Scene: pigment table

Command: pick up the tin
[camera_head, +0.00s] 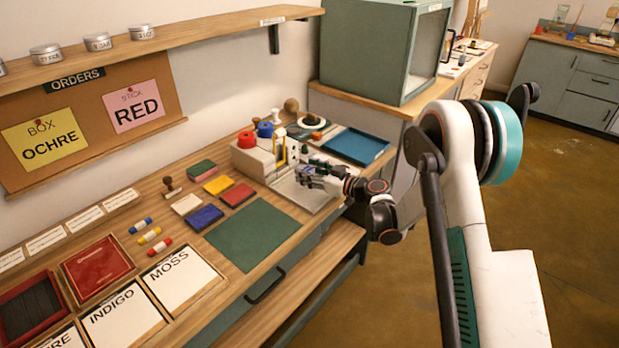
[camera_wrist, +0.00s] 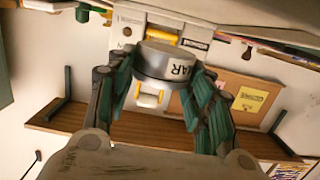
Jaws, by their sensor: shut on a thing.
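The tin (camera_wrist: 163,62) is a round grey metal can with a pale label band, on which only the letters "AR" can be read, in the wrist view. My gripper (camera_wrist: 165,80) has its green-padded fingers on both sides of it, shut on it. In the head view my gripper (camera_head: 308,177) is at the right end of the workbench, in front of a grey and white device (camera_head: 262,160). The held tin cannot be made out there, and whether it touches anything below is unclear.
Several similar tins (camera_head: 98,42) stand on the wall shelf (camera_head: 170,38). A blue tray (camera_head: 356,146) lies behind my gripper. Colored blocks (camera_head: 205,217) and a green mat (camera_head: 252,235) are to the left. A large grey-green cabinet (camera_head: 370,50) stands at the back.

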